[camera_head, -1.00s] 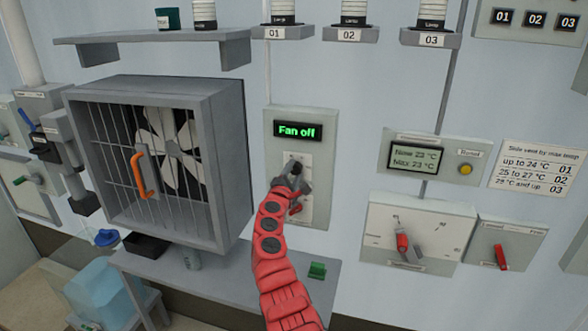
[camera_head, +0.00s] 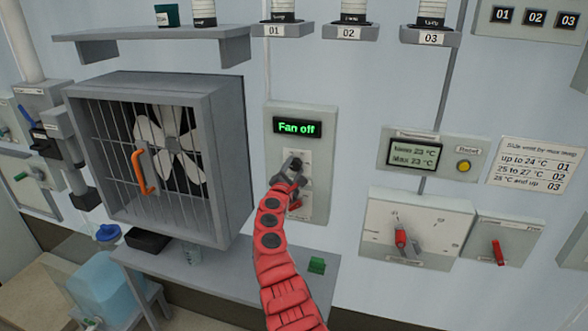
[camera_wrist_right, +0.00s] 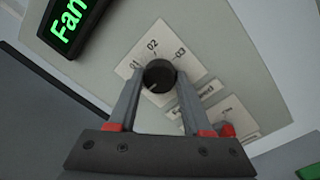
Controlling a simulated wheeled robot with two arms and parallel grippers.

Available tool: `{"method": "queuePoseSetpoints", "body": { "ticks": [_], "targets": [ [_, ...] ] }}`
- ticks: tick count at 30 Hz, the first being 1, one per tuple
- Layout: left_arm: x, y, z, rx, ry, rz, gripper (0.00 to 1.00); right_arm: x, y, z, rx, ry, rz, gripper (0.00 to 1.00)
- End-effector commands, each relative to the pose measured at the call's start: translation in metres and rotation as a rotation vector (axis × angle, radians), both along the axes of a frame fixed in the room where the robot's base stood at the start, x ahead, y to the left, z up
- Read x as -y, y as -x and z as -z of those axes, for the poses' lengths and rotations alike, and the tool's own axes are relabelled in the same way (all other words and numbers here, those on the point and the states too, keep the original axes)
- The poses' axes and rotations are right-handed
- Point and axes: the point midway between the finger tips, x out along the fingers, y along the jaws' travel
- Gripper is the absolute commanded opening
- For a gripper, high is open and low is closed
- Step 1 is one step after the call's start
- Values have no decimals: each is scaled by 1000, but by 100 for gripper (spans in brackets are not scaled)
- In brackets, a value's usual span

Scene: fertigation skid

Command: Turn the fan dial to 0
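The fan dial (camera_wrist_right: 159,76) is a round black knob on a white plate marked 01, 02 and 03. Its pale pointer line aims to the lower left in the right wrist view, away from those three marks. My right gripper (camera_head: 292,170) is at the dial, with one finger on each side against the knob; it also shows in the right wrist view (camera_wrist_right: 160,80). The 0 mark is not visible. The fan (camera_head: 170,145) sits behind a barred grey housing. My left gripper is not in view.
A red lever (camera_wrist_right: 226,130) is close beside the dial on the same panel. Red-handled controls (camera_head: 401,238) and a thermometer panel (camera_head: 415,155) are to the right.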

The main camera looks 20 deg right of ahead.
Motion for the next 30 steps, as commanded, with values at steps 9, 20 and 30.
{"method": "queuePoseSetpoints", "body": {
  "ticks": [9, 20, 30],
  "targets": [
    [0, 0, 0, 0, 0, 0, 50, 0, 0, 0, 1, -1, 0, 79],
    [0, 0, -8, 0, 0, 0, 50, -8, 14, 0, 2, 0, 1, 79],
    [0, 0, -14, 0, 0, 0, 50, -37, 57, 3, 4, 3, -3, 79]
  ]
}}
